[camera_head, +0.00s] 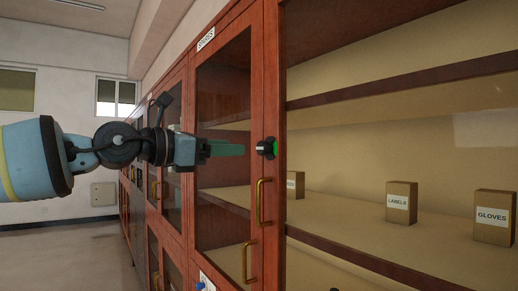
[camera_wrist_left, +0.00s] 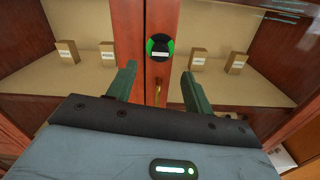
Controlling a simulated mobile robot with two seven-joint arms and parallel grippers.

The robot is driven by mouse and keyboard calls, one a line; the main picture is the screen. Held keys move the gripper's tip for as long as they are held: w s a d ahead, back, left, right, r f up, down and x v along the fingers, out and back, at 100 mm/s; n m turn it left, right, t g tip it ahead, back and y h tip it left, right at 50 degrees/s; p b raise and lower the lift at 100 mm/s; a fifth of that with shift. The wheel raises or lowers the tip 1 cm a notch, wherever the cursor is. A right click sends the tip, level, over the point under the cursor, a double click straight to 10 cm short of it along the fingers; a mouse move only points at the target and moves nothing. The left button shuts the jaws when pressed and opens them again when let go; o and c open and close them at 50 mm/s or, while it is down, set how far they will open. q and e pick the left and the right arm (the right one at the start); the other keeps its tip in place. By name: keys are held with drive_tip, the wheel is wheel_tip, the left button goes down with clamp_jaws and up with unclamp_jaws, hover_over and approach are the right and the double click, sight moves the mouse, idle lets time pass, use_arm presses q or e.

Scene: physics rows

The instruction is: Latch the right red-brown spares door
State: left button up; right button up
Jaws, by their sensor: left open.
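The red-brown spares door (camera_head: 220,100) has a glass pane, and a white sign (camera_head: 206,40) sits above it. A black round latch knob (camera_head: 267,148) with green parts is on the frame at the door's edge. In the left wrist view the knob (camera_wrist_left: 160,47) shows a white bar lying about level, with green at its sides. My left gripper (camera_head: 240,149) has green fingers and points at the knob, a short way from it. In the left wrist view its fingers (camera_wrist_left: 158,72) are apart, with nothing between them. My right gripper is out of view.
Brass handles (camera_head: 261,202) stand out below the knob. Behind the doors, shelves hold small boxes, one marked LABELS (camera_head: 400,202) and one marked GLOVES (camera_head: 494,217). More cabinet doors (camera_head: 170,190) run off to the left. The floor (camera_head: 80,255) at the left is clear.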

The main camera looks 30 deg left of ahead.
sight(260, 148)
use_arm(q)
drive_tip(key=shift+x, duration=3.95)
